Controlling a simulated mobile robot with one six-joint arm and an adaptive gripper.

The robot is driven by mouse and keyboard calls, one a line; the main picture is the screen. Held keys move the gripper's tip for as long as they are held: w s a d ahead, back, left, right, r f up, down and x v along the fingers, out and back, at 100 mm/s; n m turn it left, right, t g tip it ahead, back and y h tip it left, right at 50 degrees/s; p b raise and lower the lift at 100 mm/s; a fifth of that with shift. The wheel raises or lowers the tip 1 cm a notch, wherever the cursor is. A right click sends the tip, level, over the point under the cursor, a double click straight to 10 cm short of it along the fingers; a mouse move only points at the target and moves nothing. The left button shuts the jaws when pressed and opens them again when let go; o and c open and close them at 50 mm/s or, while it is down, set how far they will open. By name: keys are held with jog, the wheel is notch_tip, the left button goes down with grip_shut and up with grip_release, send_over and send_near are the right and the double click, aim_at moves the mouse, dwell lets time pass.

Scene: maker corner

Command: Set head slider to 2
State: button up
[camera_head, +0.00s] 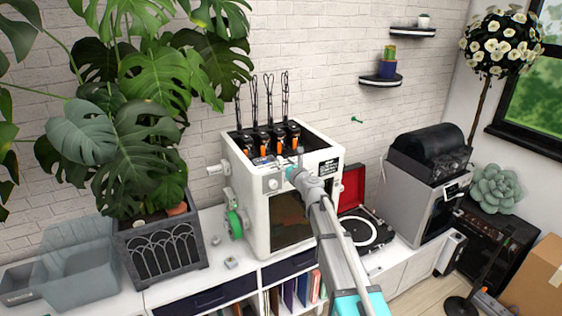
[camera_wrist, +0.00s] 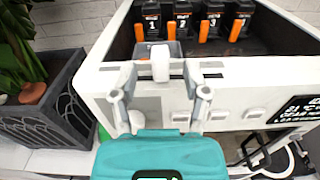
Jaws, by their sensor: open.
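The white printer-like machine (camera_head: 262,205) has dark numbered heads with orange levers along its open top. In the wrist view, head 1 (camera_wrist: 151,22) and head 2 (camera_wrist: 182,20) stand behind the front edge. A pale slider knob (camera_wrist: 160,62) with a grey carriage sits at the top front edge, below heads 1 and 2 in the picture; its exact setting is not clear. My gripper (camera_wrist: 160,84) is open, one finger on each side of the knob's position. Contact cannot be told. In the head view my gripper (camera_head: 291,172) is at the machine's top front and partly covers it.
Several pale buttons (camera_wrist: 255,113) and a display (camera_wrist: 298,110) are on the machine's front. A planter (camera_head: 163,250) with a large leafy plant stands left. A red-lidded turntable (camera_head: 366,232) and a grey appliance (camera_head: 415,205) stand right.

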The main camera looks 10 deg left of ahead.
jog(key=v, duration=0.8)
jog(key=shift+s+d, duration=0.2)
jog(key=shift+s, duration=0.05)
jog(key=s+d+f+n+g+h+b, duration=0.1)
jog(key=s+d+f+n+g+b, duration=0.15)
jog(key=s+f+n+g, duration=0.45)
jog(key=s+d+f+n+g+h+b, duration=0.15)
jog(key=s+d+f+n, duration=0.25)
jog(key=s+f+n, duration=0.7)
jog(key=s+d+f+n+g+h+b, duration=0.1)
jog(key=s+d+f+n+g+h, duration=0.2)
jog(key=s+d+n, duration=0.2)
jog(key=s+d+f+n+g+h+b, duration=0.2)
jog(key=s+d+n, duration=0.4)
jog(key=d, duration=0.4)
notch_tip(320, 180, down, 3)
jog(key=shift+s+d+r+g+h, duration=0.15)
jog(key=shift+s+d+g+h, duration=0.25)
jog(key=shift+g+h, duration=0.6)
